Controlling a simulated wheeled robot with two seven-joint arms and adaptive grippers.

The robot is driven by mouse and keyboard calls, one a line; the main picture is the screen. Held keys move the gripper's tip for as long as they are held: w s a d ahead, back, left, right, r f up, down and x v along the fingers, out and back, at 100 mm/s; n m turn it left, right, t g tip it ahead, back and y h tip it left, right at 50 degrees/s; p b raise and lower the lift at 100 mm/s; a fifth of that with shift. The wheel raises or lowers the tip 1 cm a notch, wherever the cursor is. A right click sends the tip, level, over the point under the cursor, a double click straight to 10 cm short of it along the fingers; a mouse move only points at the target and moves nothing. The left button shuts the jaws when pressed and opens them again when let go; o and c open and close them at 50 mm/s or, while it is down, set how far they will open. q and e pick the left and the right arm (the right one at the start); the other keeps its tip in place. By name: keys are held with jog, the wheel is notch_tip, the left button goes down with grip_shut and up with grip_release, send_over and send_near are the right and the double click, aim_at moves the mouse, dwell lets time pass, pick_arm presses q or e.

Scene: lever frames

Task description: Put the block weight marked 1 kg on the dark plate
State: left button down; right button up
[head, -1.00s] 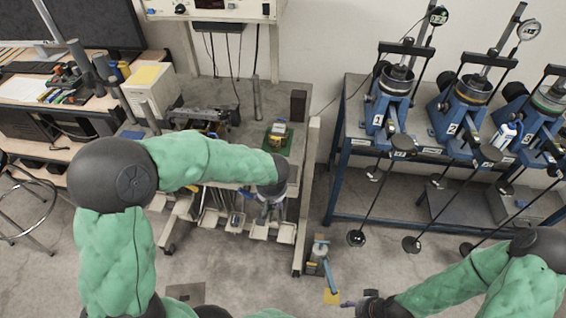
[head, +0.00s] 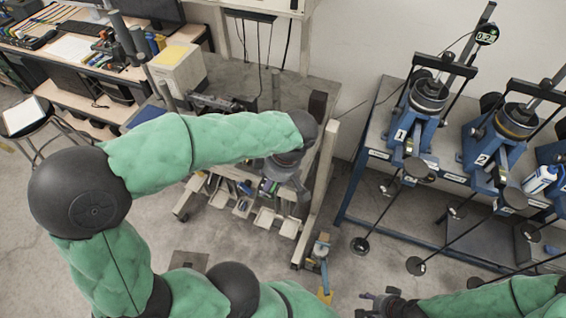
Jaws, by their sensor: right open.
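I cannot make out a block weight marked 1 kg; no such marking is readable. Several round dark plates show at the lever frames, one low on a rod (head: 416,266) and one higher up, near frame 1 (head: 416,168). I cannot tell which dark plate is the task's. My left gripper (head: 291,187) points down by the front right edge of the grey bench; its fingers are partly hidden and unclear. My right gripper (head: 372,302) is open at the bottom edge, pointing left, with nothing visible in it, well below the lever frames.
Blue lever frames (head: 405,125) stand on a blue-legged table at the right, with long rods reaching out in front. The grey bench (head: 255,80) has a pale upright post (head: 325,165) at its right end. A stool (head: 25,115) stands at the left.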

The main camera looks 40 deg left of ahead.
pick_arm(q)
jog(key=shift+w+a, duration=0.1)
jog(key=shift+w, duration=0.45)
jog(key=w+a+f, duration=0.1)
jog(key=w+f, duration=0.2)
jog(key=w, duration=0.1)
jog(key=w+a+f, duration=0.2)
jog(key=w+f, duration=0.1)
jog(key=w, duration=0.1)
jog(key=w+a+f+b, duration=0.1)
jog(key=w+f, duration=0.2)
jog(key=w, duration=0.1)
jog(key=shift+a+f, duration=0.2)
jog(key=shift+a, duration=0.1)
jog(key=shift+w+f, duration=0.1)
jog(key=shift+f, duration=1.5)
jog(key=shift+c, duration=1.9)
grip_release()
jog(key=shift+f, duration=0.1)
